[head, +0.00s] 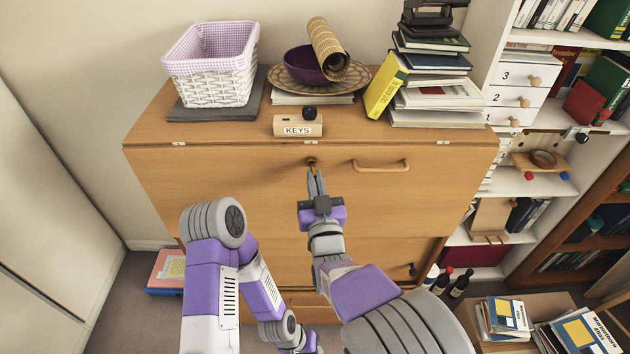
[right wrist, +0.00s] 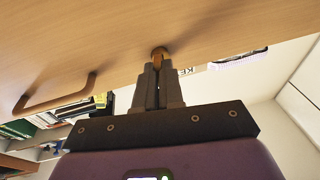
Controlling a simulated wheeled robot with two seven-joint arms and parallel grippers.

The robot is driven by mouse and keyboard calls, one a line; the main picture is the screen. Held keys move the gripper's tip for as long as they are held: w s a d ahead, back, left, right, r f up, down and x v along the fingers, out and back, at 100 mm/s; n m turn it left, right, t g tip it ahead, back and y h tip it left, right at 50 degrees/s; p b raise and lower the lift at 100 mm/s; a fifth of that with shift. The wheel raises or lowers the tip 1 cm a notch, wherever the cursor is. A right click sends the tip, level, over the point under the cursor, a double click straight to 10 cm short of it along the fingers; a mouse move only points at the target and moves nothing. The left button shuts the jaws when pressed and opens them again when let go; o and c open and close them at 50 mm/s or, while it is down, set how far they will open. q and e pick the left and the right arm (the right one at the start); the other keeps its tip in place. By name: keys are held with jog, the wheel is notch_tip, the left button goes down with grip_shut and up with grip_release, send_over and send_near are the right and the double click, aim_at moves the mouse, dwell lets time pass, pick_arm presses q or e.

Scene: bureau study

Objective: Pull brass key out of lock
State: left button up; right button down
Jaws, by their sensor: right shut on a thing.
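The brass key (right wrist: 158,53) shows in the right wrist view as a small golden piece at the bureau front, between my fingertips. The lock (head: 311,161) is on the upper front of the wooden bureau (head: 230,175), left of the bar handle. My right gripper (head: 315,182) points at the lock from below and is shut on the key; it also shows in the right wrist view (right wrist: 158,82). The fingers hide most of the key, and I cannot tell how deep it sits. My left arm is folded low; its hand is at the bottom edge, fingers not shown.
A bar handle (head: 381,166) is right of the lock. A KEYS block (head: 298,127) stands on the bureau top above it. A white basket (head: 212,75), a purple bowl (head: 305,66) and a book stack (head: 436,90) are behind. Open shelves stand at right.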

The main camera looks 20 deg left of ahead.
jog(key=shift+b+v, duration=1.1)
jog(key=shift+v, duration=1.6)
